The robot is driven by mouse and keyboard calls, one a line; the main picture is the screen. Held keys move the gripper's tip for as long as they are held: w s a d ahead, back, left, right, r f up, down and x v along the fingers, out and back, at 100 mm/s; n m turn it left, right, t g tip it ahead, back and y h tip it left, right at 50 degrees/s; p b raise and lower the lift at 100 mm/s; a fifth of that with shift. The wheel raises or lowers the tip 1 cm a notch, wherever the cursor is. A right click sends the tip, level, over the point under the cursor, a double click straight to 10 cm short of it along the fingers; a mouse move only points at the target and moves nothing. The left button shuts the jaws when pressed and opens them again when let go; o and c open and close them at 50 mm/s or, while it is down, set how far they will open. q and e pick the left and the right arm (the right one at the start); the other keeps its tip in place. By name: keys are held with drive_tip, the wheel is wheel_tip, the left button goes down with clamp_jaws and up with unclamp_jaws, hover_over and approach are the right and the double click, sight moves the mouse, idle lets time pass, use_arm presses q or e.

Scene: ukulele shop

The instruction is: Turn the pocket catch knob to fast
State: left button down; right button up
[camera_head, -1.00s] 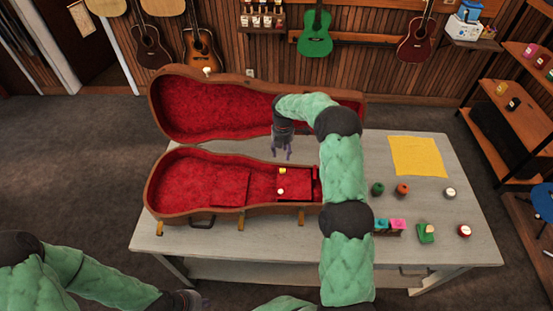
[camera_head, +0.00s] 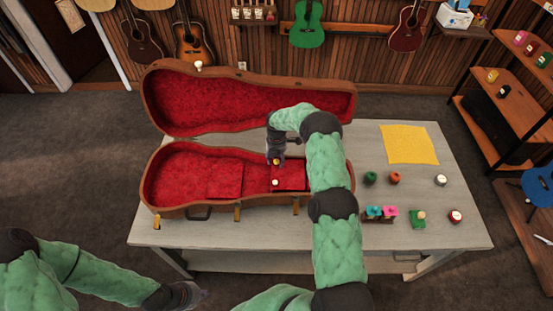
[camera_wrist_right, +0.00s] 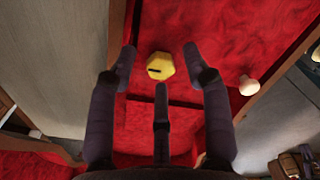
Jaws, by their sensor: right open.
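The open guitar case (camera_head: 170,205) lies on the table with a red plush lining. In its body is a red pocket lid (camera_head: 293,180) with a yellow knob (camera_head: 276,162) at its far side and a small white knob (camera_head: 275,183) nearer. In the right wrist view, the yellow knob (camera_wrist_right: 160,67) is faceted with a dark mark on its left side; the white knob (camera_wrist_right: 249,86) stands to the right. My right gripper (camera_head: 275,155) is open, with fingers (camera_wrist_right: 160,60) spread around the yellow knob; contact is unclear. My left gripper (camera_head: 190,296) is low at left, away from the table.
The raised case lid (camera_head: 250,100) stands behind my right gripper. On the table's right are a yellow cloth (camera_head: 409,144), green (camera_head: 370,178) and orange (camera_head: 394,178) items, a small rack (camera_head: 378,217) and a green block (camera_head: 418,222). A second red panel (camera_head: 224,180) lies left of the pocket.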

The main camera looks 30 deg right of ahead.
clamp_jaws()
